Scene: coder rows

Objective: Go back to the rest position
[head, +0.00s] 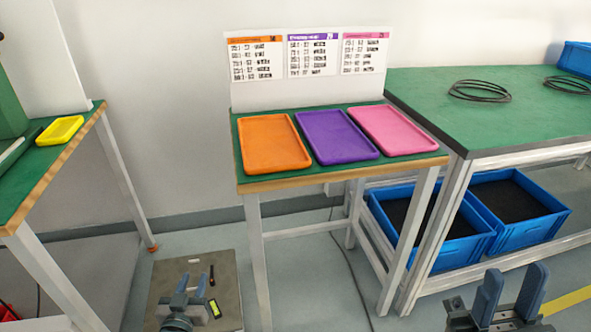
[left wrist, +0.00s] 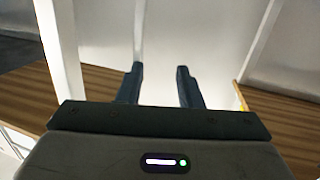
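My left gripper (head: 190,286) shows low in the head view, over a grey-brown board on the floor area, left of the small green table. In the left wrist view its two dark fingers (left wrist: 158,84) stand apart with nothing between them. My right gripper (head: 512,284) is at the lower right of the head view, its two blue-grey fingers spread and empty. Neither gripper touches a table or tray.
A small green table (head: 240,176) holds orange (head: 273,143), purple (head: 336,136) and pink (head: 393,130) trays. A larger green table (head: 430,100) bears black cable coils (head: 480,91). Blue crates (head: 480,243) sit below. A yellow tray (head: 60,130) lies on the left table.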

